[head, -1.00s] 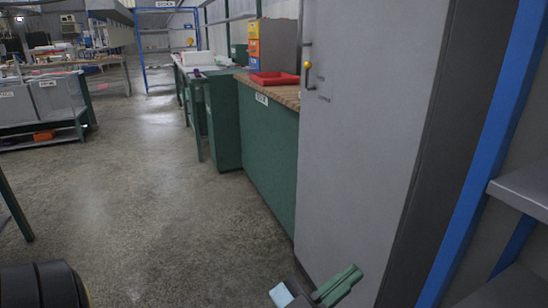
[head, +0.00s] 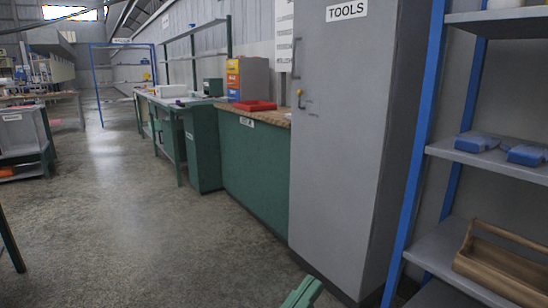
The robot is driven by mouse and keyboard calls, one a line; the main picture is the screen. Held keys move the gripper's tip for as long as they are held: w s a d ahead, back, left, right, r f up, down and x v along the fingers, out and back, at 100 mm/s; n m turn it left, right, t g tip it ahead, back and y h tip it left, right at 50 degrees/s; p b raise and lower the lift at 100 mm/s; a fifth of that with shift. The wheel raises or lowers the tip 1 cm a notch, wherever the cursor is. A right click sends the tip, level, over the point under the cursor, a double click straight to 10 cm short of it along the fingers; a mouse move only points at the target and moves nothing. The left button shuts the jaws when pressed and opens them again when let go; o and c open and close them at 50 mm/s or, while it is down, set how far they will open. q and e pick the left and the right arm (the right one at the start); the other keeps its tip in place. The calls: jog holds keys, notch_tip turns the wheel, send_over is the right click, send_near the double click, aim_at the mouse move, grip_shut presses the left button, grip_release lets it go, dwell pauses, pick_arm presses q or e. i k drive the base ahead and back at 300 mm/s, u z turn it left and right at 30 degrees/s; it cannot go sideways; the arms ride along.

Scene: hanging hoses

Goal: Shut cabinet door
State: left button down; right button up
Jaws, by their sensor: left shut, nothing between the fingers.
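The tall grey cabinet (head: 385,215) stands right of the middle, with a TOOLS label high on its front. Its door (head: 340,150) is the wide grey front panel, with a handle (head: 298,93) near its left edge and a small yellow part on it. The door looks flush with the cabinet body, and I see no open gap along its edges. My right gripper is out of view.
A blue-framed shelf (head: 470,165) stands right of the cabinet, holding blue items (head: 478,142) and a wooden tray (head: 505,262). A green workbench (head: 252,175) with a red tray (head: 255,105) adjoins the cabinet's left. The concrete floor at left centre is clear.

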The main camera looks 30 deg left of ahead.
aim_at(344, 60)
jog(key=u, duration=0.7)
jog(key=i, duration=0.85)
jog(key=u, duration=0.5)
jog(key=i, duration=1.2)
jog(key=z, duration=1.05)
jog(key=i, duration=0.3)
jog(key=z, duration=0.2)
